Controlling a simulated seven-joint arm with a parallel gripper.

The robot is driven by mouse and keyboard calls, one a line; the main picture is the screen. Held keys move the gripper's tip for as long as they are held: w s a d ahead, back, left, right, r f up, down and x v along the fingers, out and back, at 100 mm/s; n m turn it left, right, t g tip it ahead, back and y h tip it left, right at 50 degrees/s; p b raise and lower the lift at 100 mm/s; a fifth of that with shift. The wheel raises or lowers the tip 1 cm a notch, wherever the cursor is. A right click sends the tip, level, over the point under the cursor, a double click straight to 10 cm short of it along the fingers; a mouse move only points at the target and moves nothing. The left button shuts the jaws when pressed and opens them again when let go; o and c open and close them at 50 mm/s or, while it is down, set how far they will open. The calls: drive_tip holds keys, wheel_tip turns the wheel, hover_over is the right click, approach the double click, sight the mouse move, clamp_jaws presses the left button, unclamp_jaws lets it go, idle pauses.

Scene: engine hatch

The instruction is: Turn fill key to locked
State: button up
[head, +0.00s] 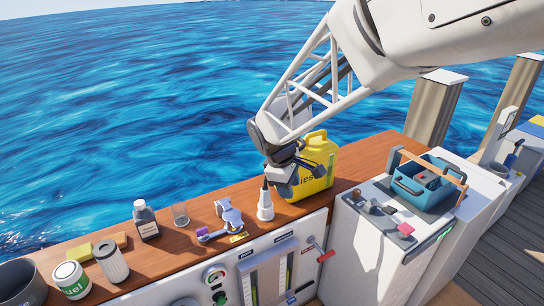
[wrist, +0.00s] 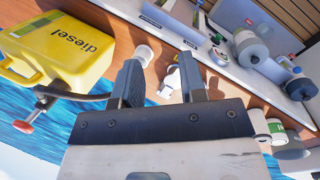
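A white fitting with purple parts (head: 228,216), possibly the fill key, sits on the wooden counter beside a small yellow label (head: 238,238). Its lettering is too small to read, and I cannot tell its locked or unlocked position. A white part (wrist: 172,82) shows partly behind my fingers in the wrist view. My gripper (head: 278,184) is above the counter, to the right of that fitting and in front of the yellow diesel can (head: 318,165). In the wrist view my gripper (wrist: 160,75) has its two fingers apart, with nothing held between them.
A white cone-tipped bottle (head: 265,206) stands close below my gripper. The front panel has a red-handled lever (head: 325,254). A blue crate (head: 425,190) is at right.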

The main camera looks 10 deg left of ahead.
drive_tip(key=w+a+f+n, duration=0.1)
drive_tip(key=a+f+n, duration=0.25)
drive_tip(key=a, duration=0.45)
drive_tip(key=w+a+f+n, duration=0.1)
drive_tip(key=a+f+n, duration=0.1)
drive_tip(key=a+f, duration=0.4)
drive_tip(key=n+t+h, duration=0.1)
drive_tip(key=n, duration=0.5)
hover_over(201, 229)
drive_tip(key=s+a, duration=0.2)
wheel_tip(201, 229, down, 9)
drive_tip(key=shift+m, duration=0.25)
drive_tip(key=shift+f, duration=0.1)
drive_tip(key=shift+x, duration=3.85)
drive_tip(key=shift+w, duration=0.2)
drive_tip(key=shift+c, duration=0.3)
clamp_jaws()
